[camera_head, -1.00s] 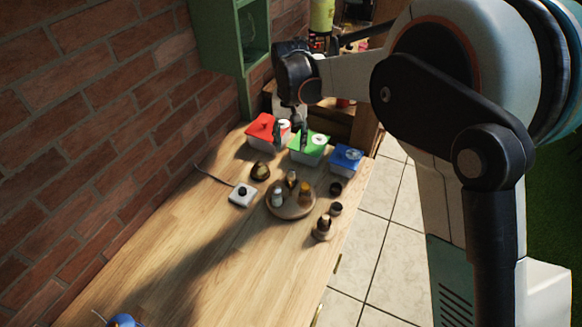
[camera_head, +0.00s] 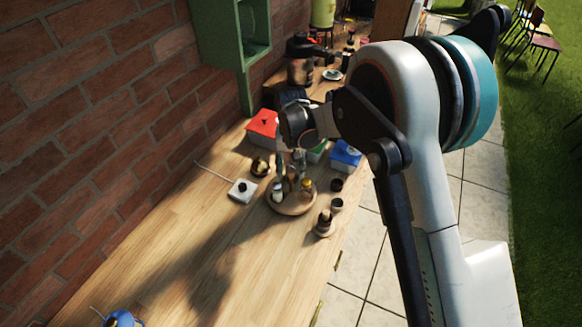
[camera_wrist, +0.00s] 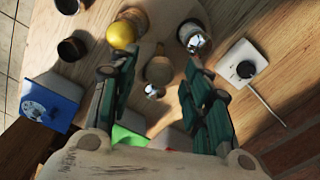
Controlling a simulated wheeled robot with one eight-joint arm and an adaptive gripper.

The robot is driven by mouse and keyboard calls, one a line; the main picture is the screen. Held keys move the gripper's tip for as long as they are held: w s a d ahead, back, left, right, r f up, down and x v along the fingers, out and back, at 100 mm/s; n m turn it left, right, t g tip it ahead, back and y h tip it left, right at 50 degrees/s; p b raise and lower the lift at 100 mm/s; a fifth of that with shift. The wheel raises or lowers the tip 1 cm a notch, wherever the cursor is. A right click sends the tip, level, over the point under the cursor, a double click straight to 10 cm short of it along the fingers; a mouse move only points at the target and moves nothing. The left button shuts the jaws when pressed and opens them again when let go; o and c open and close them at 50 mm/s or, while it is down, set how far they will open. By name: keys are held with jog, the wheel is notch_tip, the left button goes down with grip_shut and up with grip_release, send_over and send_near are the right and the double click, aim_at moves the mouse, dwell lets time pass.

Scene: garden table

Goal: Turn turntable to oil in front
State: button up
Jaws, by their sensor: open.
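The round wooden turntable (camera_head: 291,208) stands on the table and carries several small containers. A pale, silver-topped one (camera_head: 277,192) is at its left and a yellow-topped one (camera_head: 307,185) at its right. In the wrist view the yellow top (camera_wrist: 122,35) is upper left and the silver top (camera_wrist: 194,40) upper right. A third, brownish bottle (camera_wrist: 157,71) is between and just beyond my fingertips. I cannot read which is the oil. My gripper (camera_head: 289,170) is above the turntable's far side, pointing down, fingers apart, nothing clamped; contact cannot be told.
Red (camera_head: 263,125), green (camera_head: 316,152) and blue (camera_head: 345,155) lidded boxes stand behind the turntable. A white knobbed box (camera_head: 242,190) with a cable is left; dark cups (camera_head: 337,204) are right.

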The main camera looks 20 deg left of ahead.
jog(key=shift+c, duration=0.3)
grip_shut()
jog(key=shift+n+b, duration=0.5)
jog(key=shift+n, duration=0.1)
jog(key=shift+o, duration=0.3)
grip_release()
notch_tip(320, 180, up, 12)
dwell(0.3)
